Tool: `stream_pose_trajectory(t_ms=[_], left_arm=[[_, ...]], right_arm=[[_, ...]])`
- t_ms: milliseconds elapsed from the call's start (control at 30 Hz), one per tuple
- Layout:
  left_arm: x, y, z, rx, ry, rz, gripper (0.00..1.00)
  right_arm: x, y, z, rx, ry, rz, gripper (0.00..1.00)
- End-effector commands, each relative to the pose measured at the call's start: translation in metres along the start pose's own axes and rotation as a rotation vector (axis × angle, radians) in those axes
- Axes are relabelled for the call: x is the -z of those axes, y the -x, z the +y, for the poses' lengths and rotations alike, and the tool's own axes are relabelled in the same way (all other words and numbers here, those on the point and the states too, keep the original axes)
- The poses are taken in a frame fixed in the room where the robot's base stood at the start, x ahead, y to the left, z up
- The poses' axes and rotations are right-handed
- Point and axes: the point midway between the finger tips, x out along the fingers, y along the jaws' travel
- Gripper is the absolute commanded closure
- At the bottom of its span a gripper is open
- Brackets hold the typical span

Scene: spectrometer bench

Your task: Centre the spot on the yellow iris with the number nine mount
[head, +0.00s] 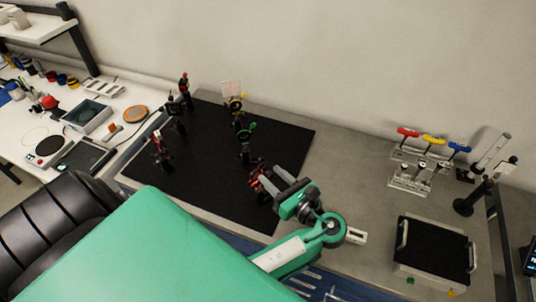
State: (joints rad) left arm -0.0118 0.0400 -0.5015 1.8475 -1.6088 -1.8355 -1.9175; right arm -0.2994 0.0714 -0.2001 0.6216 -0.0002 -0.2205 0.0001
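The yellow iris (236,104) stands on a post near the back of the black breadboard (205,183), with a pale translucent card (231,88) behind it. A green-ringed iris (246,133) stands nearer. No mount number is readable, and no light spot can be made out.
Red, yellow and blue handled tools (427,139) stand in a clear rack at the right. A black-topped box with handles (436,248) is at the front right. The grey bench between breadboard and rack is mostly clear. A white side bench (128,95) holds trays and small instruments.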

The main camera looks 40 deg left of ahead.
Motion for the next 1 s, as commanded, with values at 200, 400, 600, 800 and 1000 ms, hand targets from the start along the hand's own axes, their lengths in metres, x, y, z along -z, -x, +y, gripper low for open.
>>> stream_pose_trajectory(t_ms=[200,400,600,800,1000], left_arm=[[0.000,0.002,0.001,0.000,0.000,0.000,0.62],[0.000,0.002,0.001,0.000,0.000,0.000,0.78],[0.000,0.001,0.001,-0.001,0.000,0.000,1.00],[0.000,0.001,0.001,-0.001,0.019,0.001,1.00],[-0.001,0.002,0.001,-0.002,0.103,0.002,1.00]], right_arm=[[-0.002,-0.001,0.009,-0.009,0.004,-0.003,0.64],[-0.004,0.000,0.013,-0.013,0.005,-0.005,0.64],[-0.004,0.000,0.013,-0.013,0.005,-0.005,0.64],[-0.004,0.001,0.009,-0.010,0.003,-0.004,0.64],[-0.002,0.005,0.002,-0.002,0.000,-0.003,0.64]])
